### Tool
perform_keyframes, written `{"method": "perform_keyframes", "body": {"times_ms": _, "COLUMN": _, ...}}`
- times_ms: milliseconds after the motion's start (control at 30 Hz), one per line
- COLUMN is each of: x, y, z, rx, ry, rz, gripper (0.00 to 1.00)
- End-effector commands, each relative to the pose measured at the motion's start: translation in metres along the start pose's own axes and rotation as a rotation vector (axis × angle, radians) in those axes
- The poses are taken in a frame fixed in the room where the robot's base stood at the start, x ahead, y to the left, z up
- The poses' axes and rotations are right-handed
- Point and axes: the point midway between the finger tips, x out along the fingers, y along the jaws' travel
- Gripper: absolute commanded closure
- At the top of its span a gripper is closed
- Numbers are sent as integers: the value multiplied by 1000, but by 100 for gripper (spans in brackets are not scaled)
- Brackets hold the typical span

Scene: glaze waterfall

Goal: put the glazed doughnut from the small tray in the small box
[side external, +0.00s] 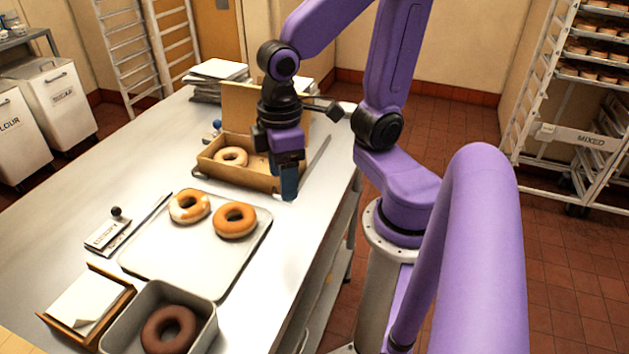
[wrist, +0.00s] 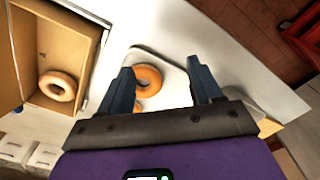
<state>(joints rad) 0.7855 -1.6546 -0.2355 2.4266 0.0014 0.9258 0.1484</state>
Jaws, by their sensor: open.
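The small tray (side external: 190,262) is a flat pale tray on the steel table. On its far part lie two doughnuts side by side: a golden one with patchy white glaze (side external: 189,206) and an evenly orange-brown one (side external: 235,220) to its right. The small box (side external: 240,178) is open cardboard behind the tray, with a pale ring doughnut (side external: 231,157) inside at left. My gripper (side external: 289,180) is open and empty, above the box's right end. In the wrist view, the orange-brown doughnut (wrist: 148,80) shows between my fingers (wrist: 163,86); the other doughnut is partly hidden.
A metal pan (side external: 205,335) with a chocolate-brown doughnut (side external: 169,329) stands at the table's near end, beside a wooden holder of paper (side external: 82,302). A small card (side external: 106,235) lies left of the tray.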

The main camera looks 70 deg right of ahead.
Motion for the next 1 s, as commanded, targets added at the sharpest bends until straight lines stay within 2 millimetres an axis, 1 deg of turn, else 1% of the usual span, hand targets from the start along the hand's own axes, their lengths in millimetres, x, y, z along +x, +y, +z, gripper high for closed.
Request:
{"method": "perform_keyframes", "body": {"times_ms": 33, "x": 1, "y": -8, "z": 10, "rx": -76, "ry": 2, "rz": -2, "gripper": 36}}
{"method": "perform_keyframes", "body": {"times_ms": 100, "x": 2, "y": -18, "z": 20, "rx": -171, "ry": 3, "rz": -3, "gripper": 36}}
{"method": "perform_keyframes", "body": {"times_ms": 200, "x": 3, "y": -28, "z": 33, "rx": -278, "ry": 4, "rz": -5, "gripper": 36}}
{"method": "perform_keyframes", "body": {"times_ms": 333, "x": 4, "y": -34, "z": 43, "rx": -357, "ry": 5, "rz": -7, "gripper": 36}}
{"method": "perform_keyframes", "body": {"times_ms": 467, "x": 4, "y": -36, "z": 46, "rx": -382, "ry": 5, "rz": -7, "gripper": 36}}
{"method": "perform_keyframes", "body": {"times_ms": 1000, "x": 4, "y": -36, "z": 45, "rx": -378, "ry": 5, "rz": -7, "gripper": 36}}
